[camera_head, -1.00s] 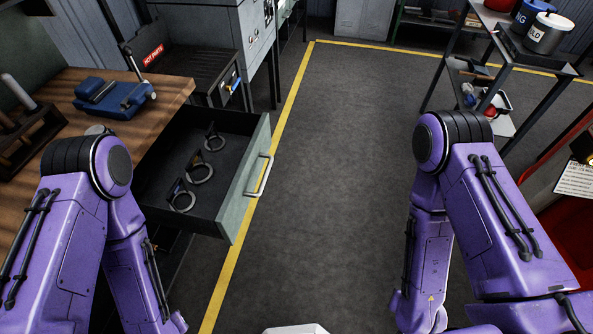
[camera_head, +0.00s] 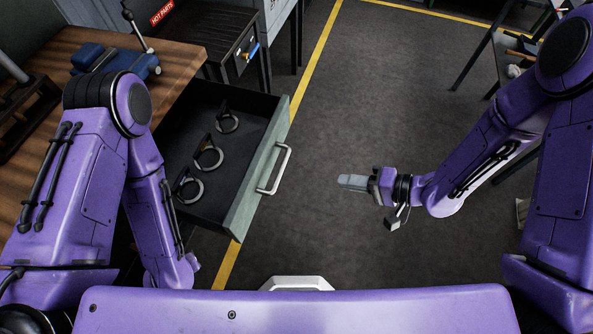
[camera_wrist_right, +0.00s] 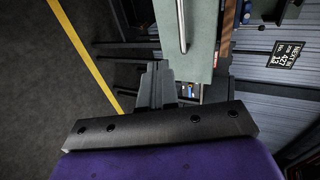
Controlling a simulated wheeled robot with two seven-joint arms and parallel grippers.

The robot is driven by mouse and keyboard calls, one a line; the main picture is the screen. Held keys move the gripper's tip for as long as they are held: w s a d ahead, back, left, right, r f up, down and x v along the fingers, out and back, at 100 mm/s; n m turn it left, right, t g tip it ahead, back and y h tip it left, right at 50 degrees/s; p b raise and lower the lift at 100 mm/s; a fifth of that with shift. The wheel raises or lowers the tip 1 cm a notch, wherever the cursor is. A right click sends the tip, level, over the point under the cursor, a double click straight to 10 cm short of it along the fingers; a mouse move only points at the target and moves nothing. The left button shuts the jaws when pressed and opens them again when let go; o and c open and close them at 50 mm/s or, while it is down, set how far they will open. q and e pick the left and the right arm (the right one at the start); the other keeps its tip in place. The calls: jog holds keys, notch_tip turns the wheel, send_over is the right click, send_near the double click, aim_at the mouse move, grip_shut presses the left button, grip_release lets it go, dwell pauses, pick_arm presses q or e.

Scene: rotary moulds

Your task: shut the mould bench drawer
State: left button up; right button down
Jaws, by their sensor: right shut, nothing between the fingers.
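The mould bench drawer (camera_head: 222,170) stands pulled out from the wooden bench (camera_head: 182,62), with several ring-shaped parts (camera_head: 208,158) lying in it. Its green-grey front (camera_head: 262,178) carries a pale bar handle (camera_head: 281,168). My right gripper (camera_head: 345,182) is shut and empty, to the right of the handle and apart from it, pointing at the drawer. In the right wrist view the drawer front (camera_wrist_right: 203,40) and handle (camera_wrist_right: 182,25) show ahead of the fingers (camera_wrist_right: 157,85). My left arm is folded beside the bench; its gripper is not in view.
A blue tool (camera_head: 115,58) sits on the bench top. A dark cabinet with a hot parts sign (camera_head: 162,12) stands beyond the drawer. A shelf rack (camera_head: 505,45) is at the upper right. The grey floor (camera_head: 370,90) between is clear.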

jog(key=w+a+f+g+p, duration=0.1)
jog(key=w+a+f+p, duration=0.1)
jog(key=a, duration=1.1)
jog(key=shift+w+n+y, duration=0.3)
jog(key=shift+w, duration=0.35)
